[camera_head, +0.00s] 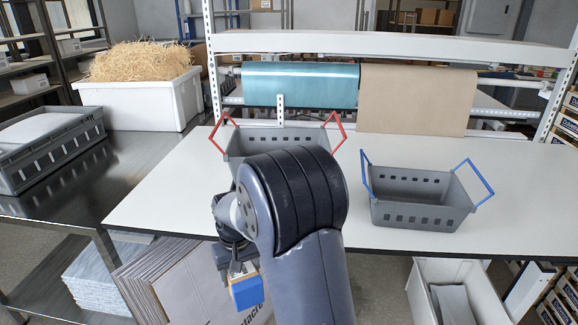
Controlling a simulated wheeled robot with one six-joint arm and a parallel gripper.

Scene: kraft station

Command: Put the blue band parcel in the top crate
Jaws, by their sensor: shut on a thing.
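My gripper (237,270) is shut on the blue band parcel (246,291), a small tan box with a broad blue face. The parcel hangs in front of the white table's near edge, lower than the tabletop in the picture. A grey crate with red handles (238,141) stands on the table farther back, its front partly hidden by my arm. A grey crate with blue handles (424,199) stands nearer, on the right; it looks empty. The parcel is apart from both crates. My arm hides part of the gripper.
The white table (160,200) has free room left of the crates. Blue and brown paper rolls (300,84) hang on a rack behind. A dark bench (60,190) at left holds a grey crate and a white straw-filled bin (140,103). Flat cartons (190,285) stand below.

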